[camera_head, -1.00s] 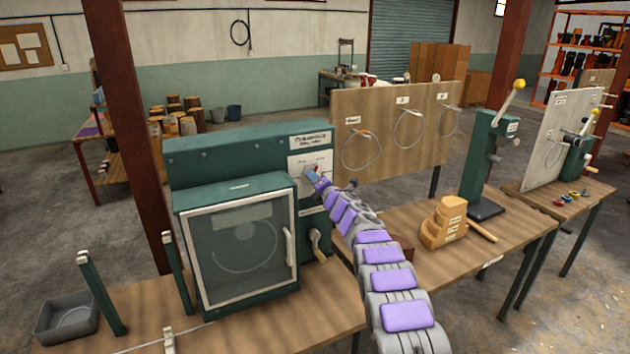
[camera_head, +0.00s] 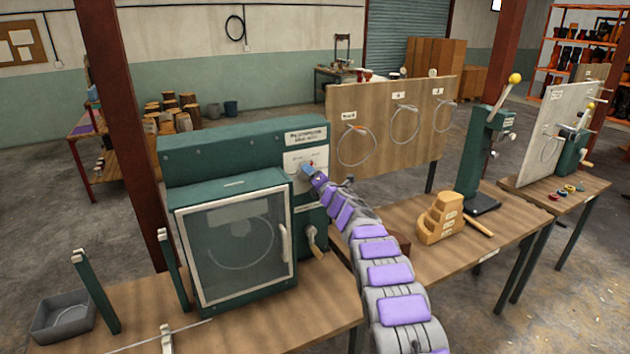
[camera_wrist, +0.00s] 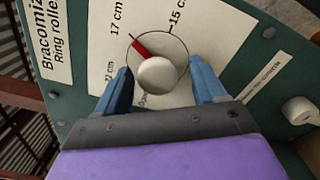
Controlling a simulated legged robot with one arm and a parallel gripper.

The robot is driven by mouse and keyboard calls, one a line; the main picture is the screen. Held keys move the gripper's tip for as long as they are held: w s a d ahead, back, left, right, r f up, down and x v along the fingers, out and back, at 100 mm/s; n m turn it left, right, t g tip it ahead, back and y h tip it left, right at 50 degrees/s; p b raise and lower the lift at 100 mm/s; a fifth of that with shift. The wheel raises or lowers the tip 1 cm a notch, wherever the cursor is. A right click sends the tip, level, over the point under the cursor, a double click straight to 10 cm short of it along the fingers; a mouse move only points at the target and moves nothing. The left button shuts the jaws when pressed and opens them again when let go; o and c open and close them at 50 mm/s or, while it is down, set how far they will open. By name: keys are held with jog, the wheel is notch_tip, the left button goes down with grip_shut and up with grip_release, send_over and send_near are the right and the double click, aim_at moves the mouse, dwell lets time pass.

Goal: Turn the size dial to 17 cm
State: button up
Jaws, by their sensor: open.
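The size dial is a pale round knob (camera_wrist: 158,75) with a red pointer, on a white plate marked "17 cm", "15 c…" and a partly covered "…2 cm". The pointer aims up-left, toward the side of the "17 cm" label; I cannot tell if it is exactly on the mark. My gripper (camera_wrist: 160,68) is open, with one blue finger on each side of the knob and visible gaps between. In the head view my gripper (camera_head: 309,172) is at the white dial plate (camera_head: 293,161) on the green ring roller machine (camera_head: 235,147), hiding the dial.
A glass-fronted door (camera_head: 240,235) and a crank handle (camera_head: 316,242) are below the dial. A board with hanging wire rings (camera_head: 372,112) stands behind. A stepped wooden block (camera_head: 440,220) and a green lever press (camera_head: 482,160) are on the bench to the right.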

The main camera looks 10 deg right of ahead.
jog(key=b+v, duration=0.3)
jog(key=v, duration=1.4)
jog(key=shift+b, duration=0.3)
jog(key=shift+s, duration=0.1)
